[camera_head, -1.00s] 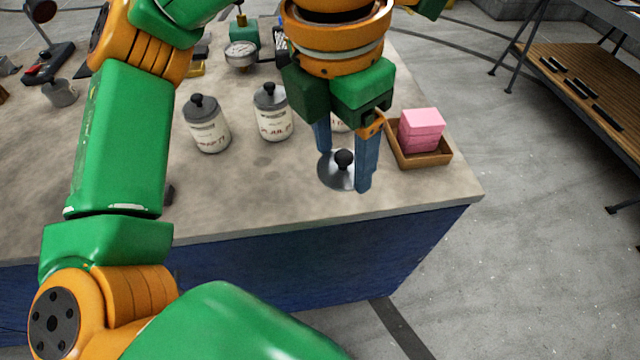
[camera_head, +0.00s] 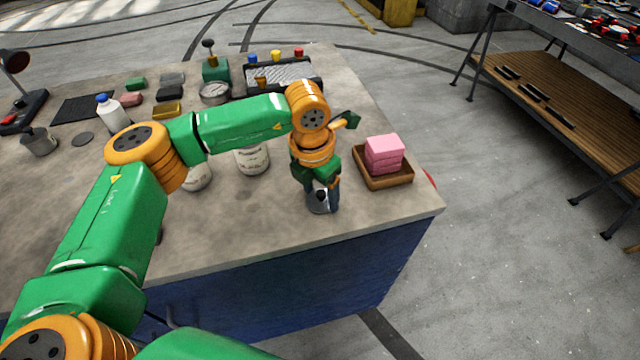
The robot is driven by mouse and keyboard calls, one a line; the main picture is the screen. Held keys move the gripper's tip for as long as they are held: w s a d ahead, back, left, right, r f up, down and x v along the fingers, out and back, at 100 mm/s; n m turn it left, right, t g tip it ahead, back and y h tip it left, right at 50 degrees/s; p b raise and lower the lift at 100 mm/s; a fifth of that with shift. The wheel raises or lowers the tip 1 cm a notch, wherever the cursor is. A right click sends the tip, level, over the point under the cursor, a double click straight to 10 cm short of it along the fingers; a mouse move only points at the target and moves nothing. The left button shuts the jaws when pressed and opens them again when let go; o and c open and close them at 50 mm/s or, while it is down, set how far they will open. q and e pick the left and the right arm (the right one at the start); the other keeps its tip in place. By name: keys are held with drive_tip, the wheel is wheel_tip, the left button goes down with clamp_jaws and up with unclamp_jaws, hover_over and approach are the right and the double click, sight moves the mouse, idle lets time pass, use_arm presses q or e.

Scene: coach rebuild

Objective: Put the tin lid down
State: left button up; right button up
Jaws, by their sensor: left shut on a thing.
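My left gripper (camera_head: 327,197) points down over the front right part of the workbench (camera_head: 262,222). It is shut on the dark knob of the shiny round tin lid (camera_head: 318,209). The lid is low over the bench top near the front edge; I cannot tell whether it touches. The fingers hide part of it. Two pale labelled tins, one in the middle (camera_head: 252,161) and one to its left (camera_head: 197,178), stand left of the gripper, with their tops hidden by my left arm. My right gripper is out of view.
A wooden tray (camera_head: 386,179) holding pink blocks (camera_head: 384,154) stands just right of the gripper. A white bottle (camera_head: 111,114), a dial gauge (camera_head: 214,93) and small coloured blocks stand farther back. The bench top front left of the lid is clear.

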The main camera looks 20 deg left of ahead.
sight(315, 206)
use_arm(q)
drive_tip(key=shift+f+b, duration=0.25)
drive_tip(key=shift+b, duration=0.15)
drive_tip(key=o, duration=1.3)
drive_tip(key=shift+r, duration=0.6)
drive_tip(key=r, duration=0.3)
drive_tip(key=s+r+b, duration=0.1)
drive_tip(key=r, duration=0.7)
drive_tip(key=shift+s+a+r, duration=0.2)
drive_tip(key=shift+a, duration=0.05)
